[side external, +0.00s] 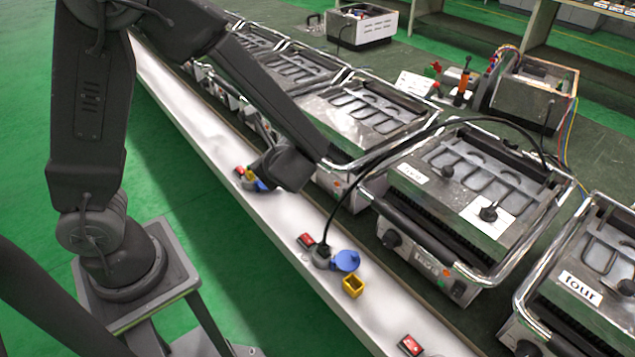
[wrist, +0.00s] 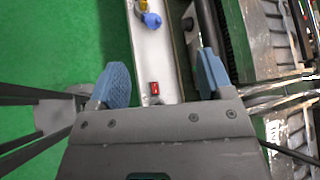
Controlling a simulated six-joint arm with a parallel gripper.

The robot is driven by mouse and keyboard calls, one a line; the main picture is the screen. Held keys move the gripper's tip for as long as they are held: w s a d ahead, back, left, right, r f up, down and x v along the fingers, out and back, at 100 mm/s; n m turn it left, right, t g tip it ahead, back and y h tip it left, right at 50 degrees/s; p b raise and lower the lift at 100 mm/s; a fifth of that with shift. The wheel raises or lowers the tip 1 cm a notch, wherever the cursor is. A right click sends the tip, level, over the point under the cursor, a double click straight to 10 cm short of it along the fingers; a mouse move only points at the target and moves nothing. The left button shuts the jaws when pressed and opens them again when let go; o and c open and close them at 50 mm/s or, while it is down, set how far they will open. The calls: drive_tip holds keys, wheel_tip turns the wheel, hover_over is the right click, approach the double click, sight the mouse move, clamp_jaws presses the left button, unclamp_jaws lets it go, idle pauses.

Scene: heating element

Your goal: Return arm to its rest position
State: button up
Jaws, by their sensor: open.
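My gripper (wrist: 160,78) is open and empty in the wrist view, its two blue finger pads wide apart. A red switch (wrist: 155,88) on the white strip shows between them, below. In the side external view the dark end of my arm hangs over the white strip (side external: 205,145), by a farther socket with yellow and blue parts (side external: 250,175). The fingers cannot be made out there. A black plug (side external: 322,250) sits in a nearer socket with a blue cap (side external: 346,261). Its black cable arches over a heating unit (side external: 455,195).
Several metal heating units line the strip's right side, including one labelled four (side external: 580,287). A yellow part (side external: 353,286) and red switches (side external: 410,345) sit on the strip. A white box (side external: 361,25) and an open wired box (side external: 533,93) stand behind. Green floor is clear at left.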

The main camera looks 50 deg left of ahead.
drive_tip(key=s+d+r+n+h, duration=0.3)
drive_tip(key=s+r+n+h, duration=0.2)
drive_tip(key=s+r+n, duration=0.1)
drive_tip(key=s+d+r+n+t+h, duration=0.1)
drive_tip(key=s+d+r+n+h, duration=0.3)
drive_tip(key=s+r+n+h, duration=0.2)
wheel_tip(320, 180, up, 2)
drive_tip(key=n, duration=0.4)
drive_tip(key=shift+s+t, duration=0.15)
drive_tip(key=shift+t, duration=0.15)
